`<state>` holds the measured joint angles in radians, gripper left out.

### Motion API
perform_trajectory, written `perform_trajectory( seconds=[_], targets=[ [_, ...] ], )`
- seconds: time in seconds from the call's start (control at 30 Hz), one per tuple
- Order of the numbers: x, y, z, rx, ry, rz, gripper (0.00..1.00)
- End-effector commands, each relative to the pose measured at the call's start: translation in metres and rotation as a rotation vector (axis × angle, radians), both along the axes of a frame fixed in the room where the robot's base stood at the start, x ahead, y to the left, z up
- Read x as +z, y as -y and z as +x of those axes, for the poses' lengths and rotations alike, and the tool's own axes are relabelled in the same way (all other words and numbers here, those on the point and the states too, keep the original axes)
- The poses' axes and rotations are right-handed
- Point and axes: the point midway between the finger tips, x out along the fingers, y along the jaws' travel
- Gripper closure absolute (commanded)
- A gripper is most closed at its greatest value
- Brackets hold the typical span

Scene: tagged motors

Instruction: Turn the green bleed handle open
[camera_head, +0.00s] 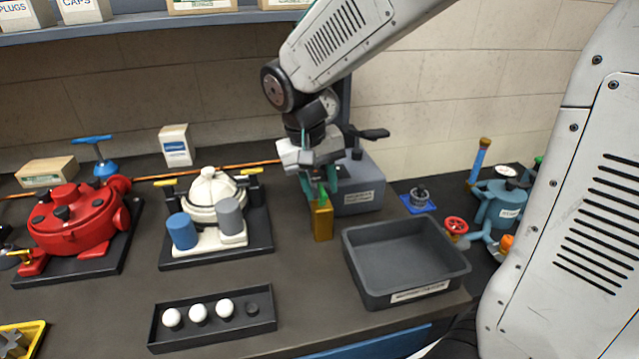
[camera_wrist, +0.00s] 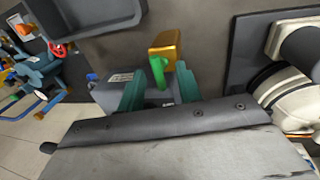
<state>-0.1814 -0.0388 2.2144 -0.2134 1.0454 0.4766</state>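The green bleed handle (camera_head: 323,198) sits at the top of a brass-coloured block (camera_head: 322,223) in front of a grey labelled box. In the wrist view the green handle (camera_wrist: 158,72) shows beside the brass block (camera_wrist: 166,40). My gripper (camera_head: 319,184) is just above the block, pointing down. In the wrist view its teal fingers (camera_wrist: 158,88) stand apart, one on each side of the green handle, with a gap visible. Whether a finger touches the handle cannot be told. The handle's lower part is partly hidden in the head view.
The grey labelled box (camera_head: 360,186) stands close behind my gripper. An empty dark tray (camera_head: 405,292) is at right. A white motor (camera_head: 208,190) and a red motor (camera_head: 70,222) are at left. A tray with white balls (camera_head: 212,338) lies in front. Bench surface is clear before the block.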

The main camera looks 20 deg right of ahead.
Motion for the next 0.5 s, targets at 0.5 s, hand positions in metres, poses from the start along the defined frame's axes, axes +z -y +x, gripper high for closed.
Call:
perform_trajectory(
  seconds=[0.5],
  targets=[
    [0.044, -0.009, 0.002, 0.001, 0.004, 0.001, 0.65]
  ],
)
